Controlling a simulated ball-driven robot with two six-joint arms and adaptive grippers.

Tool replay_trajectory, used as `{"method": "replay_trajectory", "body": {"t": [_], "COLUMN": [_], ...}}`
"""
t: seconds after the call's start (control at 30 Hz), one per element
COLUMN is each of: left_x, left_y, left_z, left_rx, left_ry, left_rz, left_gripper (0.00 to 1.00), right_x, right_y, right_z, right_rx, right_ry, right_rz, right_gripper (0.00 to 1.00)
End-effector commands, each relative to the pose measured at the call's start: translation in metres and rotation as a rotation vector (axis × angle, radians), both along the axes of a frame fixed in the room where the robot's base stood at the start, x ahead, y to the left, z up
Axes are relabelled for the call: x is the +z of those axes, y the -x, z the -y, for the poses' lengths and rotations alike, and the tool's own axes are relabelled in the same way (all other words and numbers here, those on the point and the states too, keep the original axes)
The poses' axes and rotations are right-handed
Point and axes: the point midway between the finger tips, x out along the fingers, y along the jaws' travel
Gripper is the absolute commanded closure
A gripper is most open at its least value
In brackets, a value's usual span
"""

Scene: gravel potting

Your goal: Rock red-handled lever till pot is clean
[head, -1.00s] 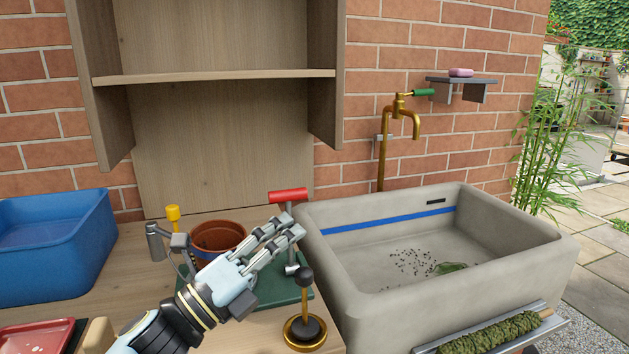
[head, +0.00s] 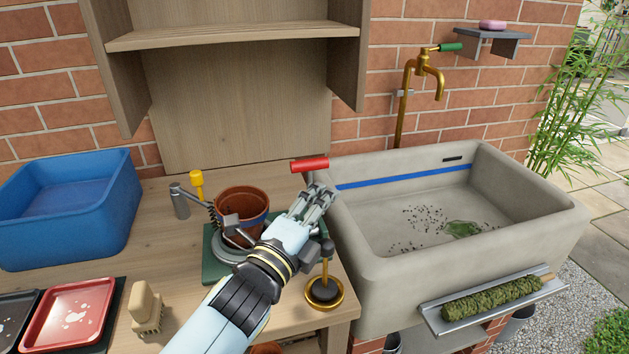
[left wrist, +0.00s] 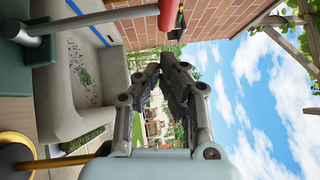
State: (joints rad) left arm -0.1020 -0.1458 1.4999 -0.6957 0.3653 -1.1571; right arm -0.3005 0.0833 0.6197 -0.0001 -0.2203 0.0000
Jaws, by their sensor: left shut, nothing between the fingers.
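The red-handled lever (head: 309,164) stands at the right edge of a green base plate (head: 213,268) on the bench. Its red handle (left wrist: 169,16) also shows at the top of the left wrist view. A terracotta pot (head: 240,204) with dark soil marks inside and a blue band stands on the base, left of the lever. My left gripper (head: 321,198) is shut and empty, just below and right of the red handle, apart from it in the wrist view. My left forearm hides part of the base. My right gripper is not in view.
A stone sink (head: 360,255) with dark grit and a leaf inside stands right of the bench. A yellow-knobbed lever (head: 196,178), blue tub (head: 65,250), brush (head: 146,308) and red tray (head: 80,312) are left.

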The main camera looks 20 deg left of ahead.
Motion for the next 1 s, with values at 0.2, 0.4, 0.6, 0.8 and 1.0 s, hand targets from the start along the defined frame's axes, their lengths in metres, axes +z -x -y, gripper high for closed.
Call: {"method": "replay_trajectory", "body": {"t": [0.2,0.4,0.6,0.8,1.0], "left_x": [0.005,0.006,0.006,0.008,0.016], "left_y": [-0.022,-0.027,-0.027,-0.028,-0.037], "left_z": [-0.017,-0.021,-0.021,-0.022,-0.028], "left_rx": [0.000,0.001,0.001,0.000,0.000], "left_ry": [-0.004,-0.003,-0.003,0.003,0.041], "left_rz": [0.000,0.000,0.000,-0.012,-0.067], "left_gripper": [1.00,1.00,1.00,1.00,1.00], "right_x": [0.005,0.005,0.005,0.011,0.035], "right_y": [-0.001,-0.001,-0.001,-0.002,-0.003], "right_z": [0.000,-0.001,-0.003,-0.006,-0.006], "right_rx": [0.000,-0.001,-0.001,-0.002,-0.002], "right_ry": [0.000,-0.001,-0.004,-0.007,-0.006], "right_rz": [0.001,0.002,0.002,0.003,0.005], "right_gripper": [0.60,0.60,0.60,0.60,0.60]}}
